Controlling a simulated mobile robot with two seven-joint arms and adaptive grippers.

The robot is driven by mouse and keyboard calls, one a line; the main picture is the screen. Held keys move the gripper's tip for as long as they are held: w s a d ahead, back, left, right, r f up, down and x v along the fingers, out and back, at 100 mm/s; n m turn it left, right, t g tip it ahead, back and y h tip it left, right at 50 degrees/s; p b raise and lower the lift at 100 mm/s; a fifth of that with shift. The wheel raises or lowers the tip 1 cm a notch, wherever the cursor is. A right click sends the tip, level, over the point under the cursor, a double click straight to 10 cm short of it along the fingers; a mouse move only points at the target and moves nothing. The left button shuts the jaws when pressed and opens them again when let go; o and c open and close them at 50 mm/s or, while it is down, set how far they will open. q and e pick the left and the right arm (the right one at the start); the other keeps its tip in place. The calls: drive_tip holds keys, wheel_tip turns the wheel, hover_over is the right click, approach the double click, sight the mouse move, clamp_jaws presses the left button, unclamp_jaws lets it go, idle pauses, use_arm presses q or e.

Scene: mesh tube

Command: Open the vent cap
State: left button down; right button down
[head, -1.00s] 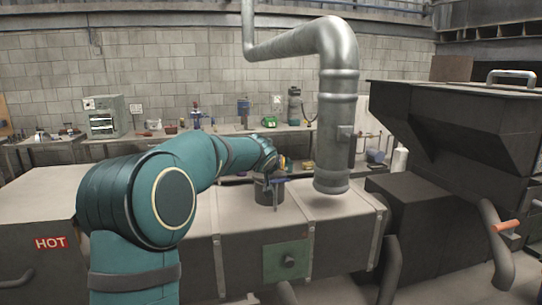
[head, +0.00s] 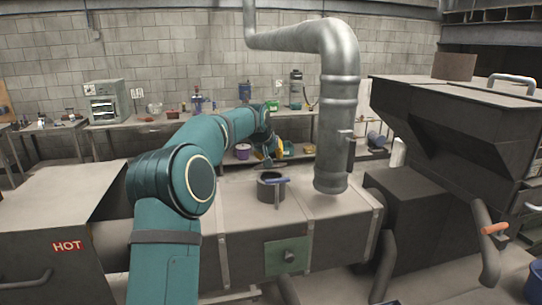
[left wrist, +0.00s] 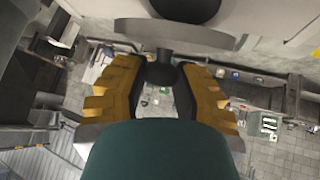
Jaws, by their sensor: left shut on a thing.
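The vent (head: 268,192) is a short dark round pipe on top of the long grey duct, with a blue handle (head: 278,181) at its rim. Its top looks open. My left gripper (head: 272,150) is up behind and above the vent, apart from it. It is shut on the vent cap (head: 268,163), a grey disc held below the fingers. In the left wrist view, the cap's disc (left wrist: 190,36) shows edge-on, with its dark knob (left wrist: 162,75) between my yellow fingers. My right gripper is not in view.
A thick silver pipe (head: 338,130) rises from the duct just right of the vent. A dark hopper (head: 450,130) stands further right. A workbench (head: 150,123) with tools runs along the back wall. A box marked HOT (head: 66,246) is at the left.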

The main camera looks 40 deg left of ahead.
use_arm(q)
drive_tip(key=shift+w+a+g+h, duration=0.2)
drive_tip(key=shift+g+h, duration=0.1)
drive_tip(key=shift+r, duration=0.1)
idle(0.4)
drive_tip(key=c, duration=0.7)
unclamp_jaws()
drive_tip(key=shift+w+a, duration=0.1)
drive_tip(key=shift+c, duration=0.2)
drive_tip(key=shift+r, duration=0.1)
drive_tip(key=v, duration=1.2)
drive_tip(key=shift+a, duration=0.1)
